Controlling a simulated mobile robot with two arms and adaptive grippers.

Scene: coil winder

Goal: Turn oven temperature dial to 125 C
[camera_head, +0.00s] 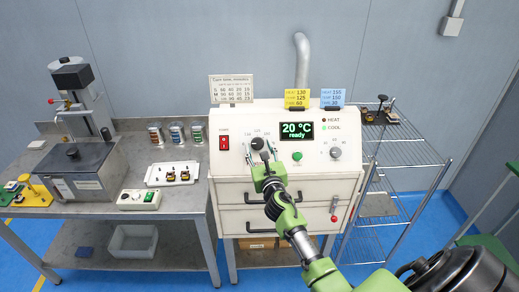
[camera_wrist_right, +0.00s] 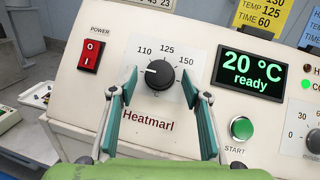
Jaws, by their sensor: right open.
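The oven temperature dial (camera_wrist_right: 160,75) is a round black knob on a white scale plate marked 110, 125 and 150. Its white pointer line points left, at or below the 110 side, not up at 125. In the head view the dial (camera_head: 257,143) is partly hidden by my gripper. My right gripper (camera_wrist_right: 158,80) is open, with one finger on each side of the dial and a visible gap to the knob in the picture. The right gripper (camera_head: 260,152) also shows in the head view, in front of the oven panel. My left gripper is not in view.
The oven's display (camera_wrist_right: 250,75) reads 20 °C, ready. A red power switch (camera_wrist_right: 91,54) is left of the dial; a green start button (camera_wrist_right: 242,128) and a timer dial (camera_head: 335,152) are to the right. A cluttered bench (camera_head: 100,220) stands left, a wire rack (camera_head: 400,185) right.

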